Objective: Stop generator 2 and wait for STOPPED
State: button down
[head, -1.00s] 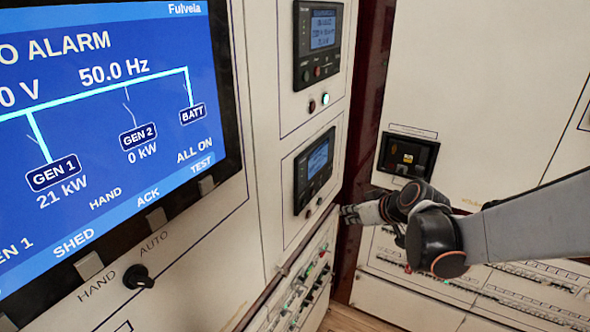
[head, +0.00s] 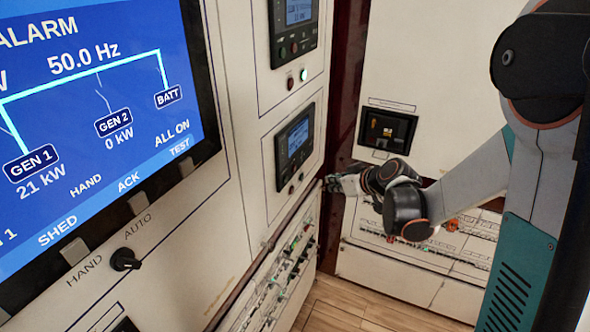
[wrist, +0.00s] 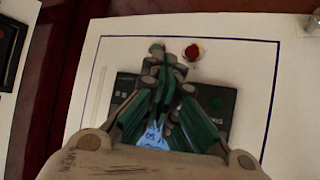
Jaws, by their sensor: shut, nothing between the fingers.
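The lower generator controller (head: 295,148), dark with a lit blue screen, sits on the pale left-hand panel. Small buttons (head: 296,182) show below it. In the wrist view a controller (wrist: 218,100) lies partly behind my gripper, its lettering upside down, with a red button (wrist: 193,52) and a green button (wrist: 157,47) beyond its edge. My gripper (head: 332,184) is shut and empty, right of the lower controller in the head view. Its fingertips (wrist: 165,75) appear just short of the buttons; contact is unclear. The large screen (head: 95,110) shows GEN 2 at 0 kW and GEN 1 at 21 kW.
An upper controller (head: 294,25) has red and pale lamps below it. A HAND/AUTO knob (head: 124,260) is under the large screen. Breaker rows (head: 285,265) run low on the left panel. A dark recessed unit (head: 387,131) is on the back wall. Wooden floor (head: 350,305) is clear.

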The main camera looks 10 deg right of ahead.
jog(key=w+a, duration=0.5)
jog(key=a, duration=0.1)
jog(key=shift+a, duration=0.35)
jog(key=shift+a, duration=0.15)
dwell(1.2)
jog(key=shift+w+a, duration=0.15)
jog(key=shift+a, duration=0.05)
jog(key=shift+w+a, duration=0.25)
jog(key=shift+a, duration=0.05)
dwell(1.0)
jog(key=shift+s+d+b, duration=0.3)
jog(key=shift+s+d, duration=0.2)
jog(key=shift+d, duration=0.15)
jog(key=shift+s+d, duration=0.75)
jog(key=shift+d, duration=0.3)
jog(key=shift+s+d, duration=0.75)
jog(key=shift+d, duration=0.25)
jog(key=shift+a+r+b, duration=0.1)
jog(key=shift+b, duration=0.2)
